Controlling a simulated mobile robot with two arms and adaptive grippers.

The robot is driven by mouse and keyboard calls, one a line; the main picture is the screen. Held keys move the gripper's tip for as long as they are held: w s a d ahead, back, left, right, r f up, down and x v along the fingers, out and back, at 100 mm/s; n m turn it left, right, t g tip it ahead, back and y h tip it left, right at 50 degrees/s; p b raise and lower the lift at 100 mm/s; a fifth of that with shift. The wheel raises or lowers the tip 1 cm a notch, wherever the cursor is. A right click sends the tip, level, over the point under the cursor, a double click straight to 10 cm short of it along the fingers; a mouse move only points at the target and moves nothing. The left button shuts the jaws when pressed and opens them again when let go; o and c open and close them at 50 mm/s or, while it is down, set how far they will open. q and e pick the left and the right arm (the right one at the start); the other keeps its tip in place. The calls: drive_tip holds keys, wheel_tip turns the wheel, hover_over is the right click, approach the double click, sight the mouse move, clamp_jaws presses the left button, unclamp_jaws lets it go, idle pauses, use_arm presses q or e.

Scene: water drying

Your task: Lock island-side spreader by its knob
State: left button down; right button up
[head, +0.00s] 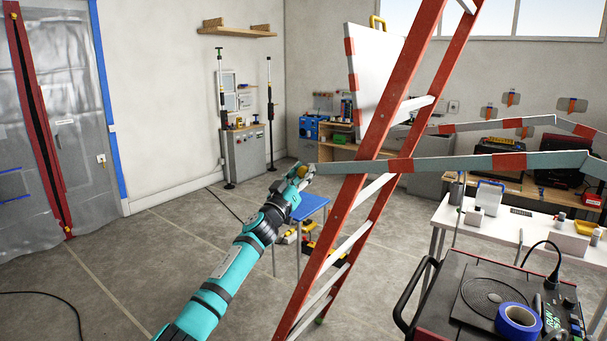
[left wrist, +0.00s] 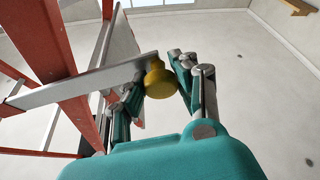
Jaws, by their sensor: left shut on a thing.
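A red stepladder (head: 365,178) with white rungs stands in the middle of the head view. A grey spreader bar with red bands (head: 450,163) crosses it, nearly level. A second banded bar (head: 480,126) shows behind it on the right. A yellow knob (head: 304,171) sits at the left end of the nearer bar. My left gripper (head: 300,174) is shut on this knob. In the left wrist view the knob (left wrist: 160,81) lies between the two fingers, at the end of the spreader bar (left wrist: 85,83). My right gripper is out of view.
A blue stool (head: 312,204) stands just behind my left gripper. A cart with a blue tape roll (head: 518,321) fills the lower right, with a white table (head: 515,225) beyond it. Floor on the left is mostly clear, except for a black cable (head: 50,294).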

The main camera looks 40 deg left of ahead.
use_arm(q)
drive_tip(key=r+m+p, duration=0.1)
drive_tip(key=r+m+h, duration=0.1)
drive_tip(key=r, duration=0.1)
drive_tip(key=r+m+h+p, duration=0.1)
drive_tip(key=m, duration=0.1)
drive_tip(key=shift+a+r+p, duration=0.15)
drive_tip(key=shift+a+p, duration=0.15)
drive_tip(key=c, duration=1.4)
unclamp_jaws()
drive_tip(key=o, duration=0.4)
drive_tip(key=shift+s, duration=0.1)
drive_tip(key=shift+o, duration=0.2)
drive_tip(key=shift+f, duration=0.2)
drive_tip(key=v, duration=1.2)
